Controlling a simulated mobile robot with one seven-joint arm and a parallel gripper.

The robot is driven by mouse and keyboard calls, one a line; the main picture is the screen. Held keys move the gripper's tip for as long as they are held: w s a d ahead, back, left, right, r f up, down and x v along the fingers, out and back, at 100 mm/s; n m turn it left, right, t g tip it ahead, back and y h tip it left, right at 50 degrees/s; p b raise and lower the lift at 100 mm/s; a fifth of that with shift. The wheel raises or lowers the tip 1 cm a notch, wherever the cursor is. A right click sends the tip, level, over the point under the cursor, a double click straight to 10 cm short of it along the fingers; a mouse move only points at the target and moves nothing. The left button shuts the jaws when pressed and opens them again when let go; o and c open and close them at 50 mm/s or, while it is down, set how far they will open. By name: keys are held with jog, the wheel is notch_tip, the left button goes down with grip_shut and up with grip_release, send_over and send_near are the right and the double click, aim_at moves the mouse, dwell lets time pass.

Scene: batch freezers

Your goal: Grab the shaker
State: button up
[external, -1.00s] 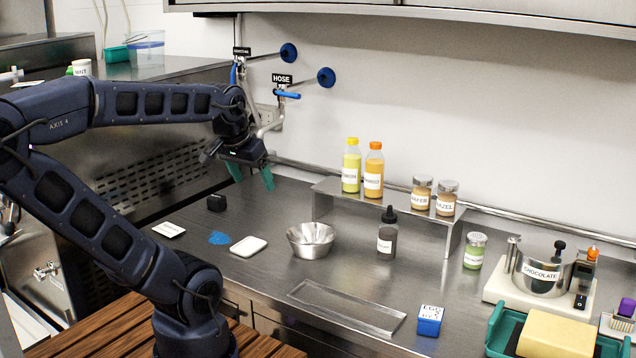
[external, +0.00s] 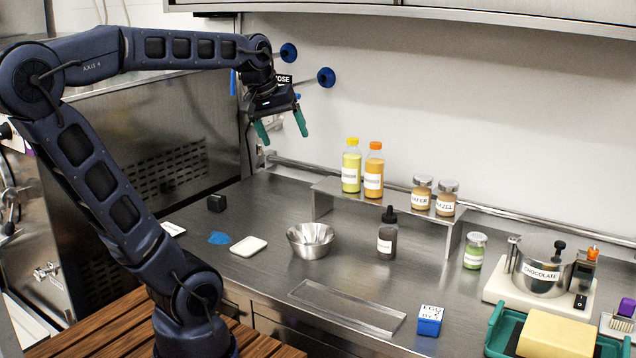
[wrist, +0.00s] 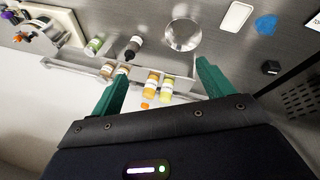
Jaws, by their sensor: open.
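The likely shaker (external: 474,251) is a small jar with green contents, a white label and a metal lid. It stands upright on the steel counter, right of the shelf; it also shows in the wrist view (wrist: 93,46), at upper left. My gripper (external: 282,134) is open and empty, with green fingers pointing down. It hangs high above the back of the counter, left of the shelf and well away from the jar. In the wrist view, my gripper (wrist: 162,72) has its fingers spread with nothing held between them.
A low steel shelf (external: 437,230) carries yellow and orange bottles (external: 373,172) and two brown jars (external: 446,198). A dark dropper bottle (external: 387,236) and a metal bowl (external: 311,240) stand in front. The chocolate pot (external: 541,268) is close right of the green jar. The front counter holds a shallow tray (external: 345,309).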

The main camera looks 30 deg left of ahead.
jog(key=w+d+r+n+g+h, duration=0.15)
jog(key=w+d+n, duration=0.5)
jog(key=w, duration=0.65)
jog(key=n, duration=1.3)
send_over(456, 231)
jog(key=s+a, duration=0.1)
jog(key=a, duration=0.1)
notch_tip(456, 231, down, 6)
jog(key=shift+h, duration=0.25)
jog(key=f, duration=2)
jog(key=shift+a+f, duration=0.15)
jog(key=shift+a, duration=0.05)
jog(key=shift+d+f, duration=0.1)
jog(key=shift+f, duration=0.45)
jog(key=x, duration=0.5)
jog(key=shift+s, duration=0.15)
jog(key=shift+s+x, duration=0.2)
jog(key=shift+x, duration=0.7)
jog(key=shift+s+x, duration=0.2)
jog(key=shift+x, duration=0.7)
jog(key=shift+s+x, duration=0.15)
jog(key=shift+x, duration=0.75)
jog(key=shift+w+f, duration=0.1)
jog(key=shift+f, duration=0.05)
